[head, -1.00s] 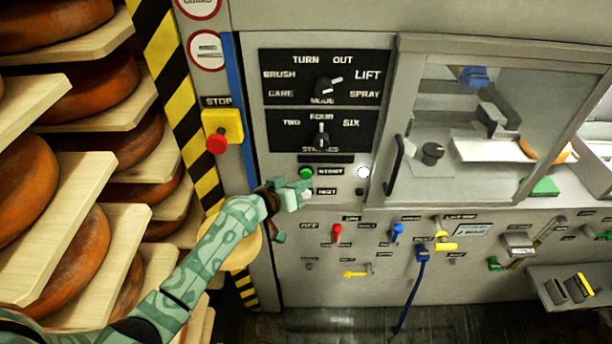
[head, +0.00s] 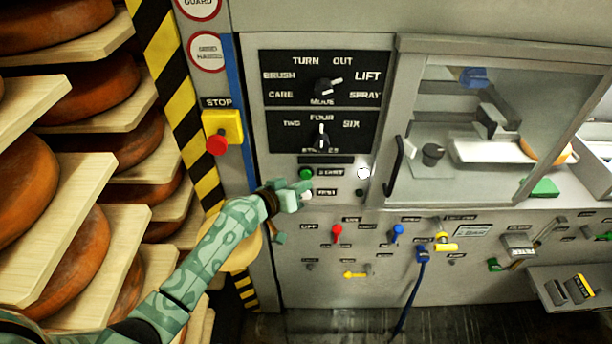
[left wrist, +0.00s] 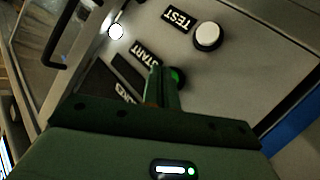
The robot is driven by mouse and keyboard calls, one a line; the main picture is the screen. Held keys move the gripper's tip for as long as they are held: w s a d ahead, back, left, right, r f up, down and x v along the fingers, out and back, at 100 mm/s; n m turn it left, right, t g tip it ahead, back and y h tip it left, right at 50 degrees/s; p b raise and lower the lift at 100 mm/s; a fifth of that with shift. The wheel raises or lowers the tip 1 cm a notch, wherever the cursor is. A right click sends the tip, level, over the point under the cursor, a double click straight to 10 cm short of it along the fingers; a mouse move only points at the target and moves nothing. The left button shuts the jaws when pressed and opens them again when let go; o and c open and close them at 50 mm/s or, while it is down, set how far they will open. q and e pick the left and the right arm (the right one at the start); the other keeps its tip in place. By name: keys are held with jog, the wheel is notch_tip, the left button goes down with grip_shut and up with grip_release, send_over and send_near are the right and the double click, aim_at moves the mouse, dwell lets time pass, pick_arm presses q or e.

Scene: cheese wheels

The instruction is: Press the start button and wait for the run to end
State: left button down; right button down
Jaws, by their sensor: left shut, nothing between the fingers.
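The green start button (head: 306,173) sits on the grey machine panel, left of its START label (head: 331,172). The white test button (head: 307,195) is just below it, partly behind my fingers. My left gripper (head: 303,187) is shut and empty, with its fingertips at the panel by these two buttons. In the left wrist view the shut fingers (left wrist: 162,90) overlap the edge of the green button (left wrist: 178,77); I cannot tell whether they touch it. The white test button (left wrist: 207,36) is clear of them there. A round lamp (head: 363,173) right of START glows white. My right gripper is not in view.
A red stop button (head: 216,144) on a yellow box is up left. Mode (head: 323,86) and strokes (head: 322,140) dials are above. A glass guard (head: 470,100) covers the right part, with a cheese wheel (head: 548,150) behind it. Shelves of cheese (head: 75,262) stand at left.

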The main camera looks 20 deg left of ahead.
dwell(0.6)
pick_arm(q)
jog(key=shift+w, duration=0.1)
jog(key=shift+w+a, duration=0.15)
jog(key=shift+w, duration=0.15)
